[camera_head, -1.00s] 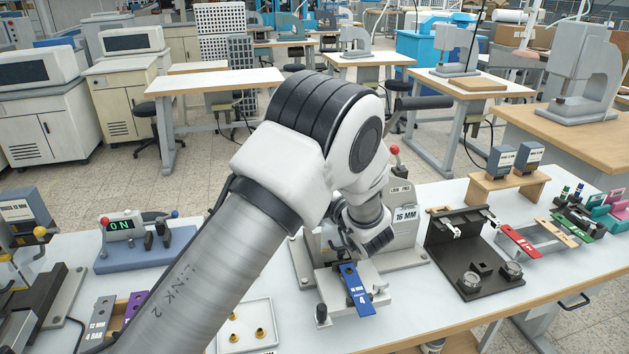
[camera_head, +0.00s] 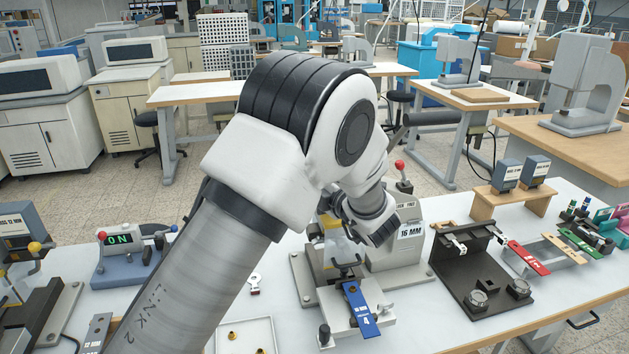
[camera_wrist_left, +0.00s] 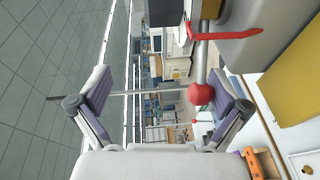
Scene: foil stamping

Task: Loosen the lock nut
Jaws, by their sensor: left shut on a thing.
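The grey stamping machine (camera_head: 386,250) bears a "16 MM" label and a plate that reads roughly LOCK FREE (camera_head: 405,207). A lever with a red ball (camera_head: 400,164) rises behind that plate. I cannot pick out the lock nut itself. My left arm reaches over the machine, and its wrist hides part of the machine and the fingers in the head view. A red ball (camera_wrist_left: 201,94) on a grey rod sits at the right finger.
A blue plate (camera_head: 356,300) marked 4 lies on the machine's front bed. A white tray (camera_head: 268,325) with brass parts stands at front left, a small tag (camera_head: 254,284) behind it. A black fixture (camera_head: 478,275) is to the right. An "ON" unit (camera_head: 117,240) is left.

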